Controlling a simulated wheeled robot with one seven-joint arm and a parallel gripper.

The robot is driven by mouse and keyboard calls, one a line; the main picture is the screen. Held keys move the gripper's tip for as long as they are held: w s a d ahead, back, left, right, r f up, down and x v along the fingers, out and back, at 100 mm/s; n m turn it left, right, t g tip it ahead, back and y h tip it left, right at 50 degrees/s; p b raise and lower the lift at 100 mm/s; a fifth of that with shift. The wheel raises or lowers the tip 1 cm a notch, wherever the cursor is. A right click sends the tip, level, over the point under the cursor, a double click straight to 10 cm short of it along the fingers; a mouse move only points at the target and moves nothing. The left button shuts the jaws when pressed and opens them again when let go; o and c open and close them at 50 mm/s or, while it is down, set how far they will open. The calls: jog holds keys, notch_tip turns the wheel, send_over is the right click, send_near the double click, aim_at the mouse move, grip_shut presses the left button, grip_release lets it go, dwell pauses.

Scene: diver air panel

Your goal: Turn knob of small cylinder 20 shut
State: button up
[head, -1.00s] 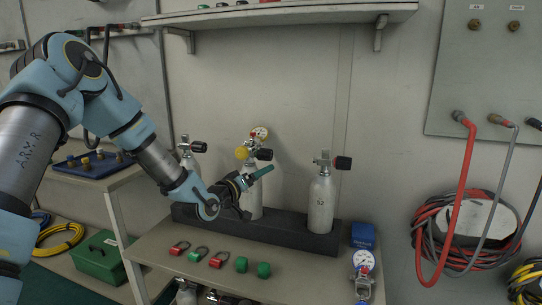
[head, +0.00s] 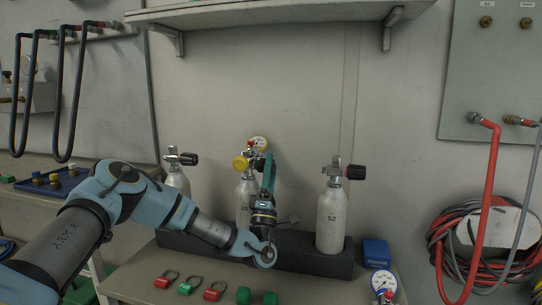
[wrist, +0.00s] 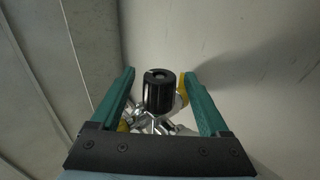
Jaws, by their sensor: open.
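Small cylinder 20 (head: 243,207) is a pale grey bottle standing upright in the middle of the dark rack. A yellow fitting (head: 240,163) and a gauge (head: 259,143) sit at its valve. Its black knob (wrist: 158,90) shows in the wrist view between the two teal fingers, with a gap on each side. My gripper (head: 268,172) is raised upright in front of the valve and open, its fingers (wrist: 157,95) on either side of the knob. In the head view the fingers hide the knob, and my wrist covers part of the bottle.
Cylinder 52 (head: 331,220) with a black knob stands to the right, another cylinder (head: 176,181) to the left, all in the dark rack (head: 300,254). Red and green clips (head: 190,285), green caps (head: 257,297), a blue box (head: 375,253) and a gauge (head: 382,282) lie in front. A shelf (head: 285,20) hangs above.

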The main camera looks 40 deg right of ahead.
jog(key=shift+p+x, duration=0.35)
jog(key=shift+x, duration=1.65)
